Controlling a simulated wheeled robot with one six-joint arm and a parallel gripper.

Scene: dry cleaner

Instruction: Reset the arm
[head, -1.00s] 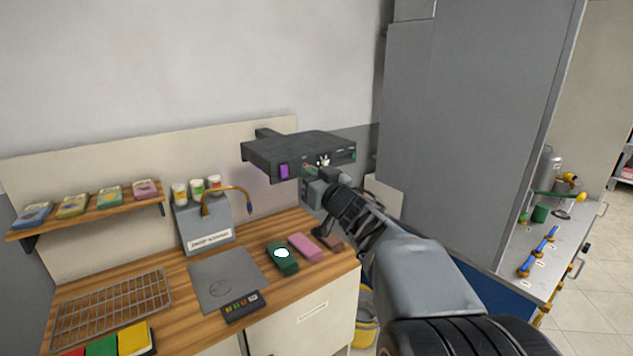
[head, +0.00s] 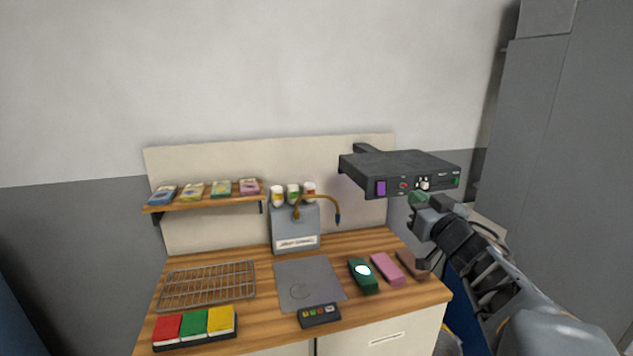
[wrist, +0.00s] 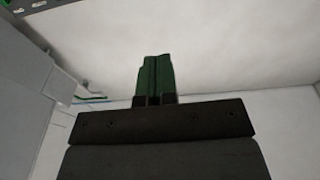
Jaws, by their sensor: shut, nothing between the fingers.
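My gripper (head: 416,200) is in the right half of the head view, in front of a dark box-shaped unit (head: 400,165) with a purple switch and small knobs, mounted on the back panel. Whether the fingertips touch the unit cannot be told. In the wrist view, my gripper's two green fingers (wrist: 155,78) lie together with nothing between them. They point toward a pale, plain surface.
Below is a wooden counter (head: 250,320) with a wire rack (head: 207,284), a grey mat (head: 312,284), a green block (head: 362,276), a pink block (head: 386,268) and a colour tray (head: 194,343). A shelf (head: 208,202) holds several packets. A tall grey cabinet (head: 570,130) stands right.

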